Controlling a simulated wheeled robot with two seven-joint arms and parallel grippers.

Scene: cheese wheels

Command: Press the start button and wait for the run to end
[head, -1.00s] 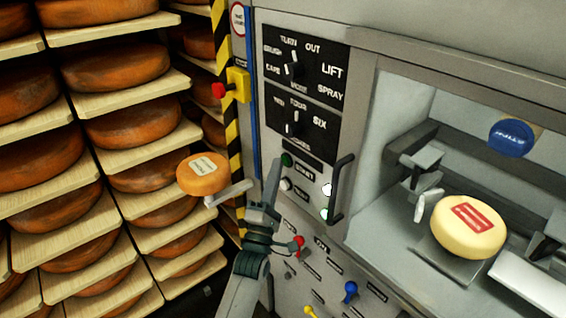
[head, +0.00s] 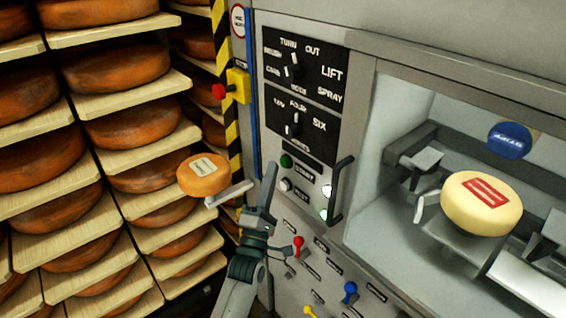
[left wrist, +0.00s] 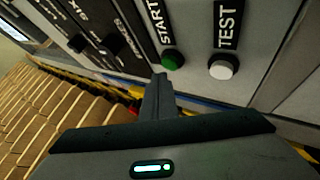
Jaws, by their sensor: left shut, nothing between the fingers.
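The green start button (head: 286,160) is on the grey machine panel, beside its START label. It also shows in the left wrist view (left wrist: 173,60), with the white test button (left wrist: 222,68) to its right. My left gripper (head: 271,172) is shut and empty, its tips just below and left of the start button in the head view and apart from it as far as I can see. A pale cheese wheel (head: 458,210) with a red label is in the machine's bay, above a small plate. My right gripper is not in view.
A dark vertical handle (head: 339,190) stands out right of the buttons, near two lit lamps. A red stop button on a yellow box (head: 238,86) is at left. Shelves of orange cheeses fill the left. An orange cheese (head: 203,174) sits near my arm.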

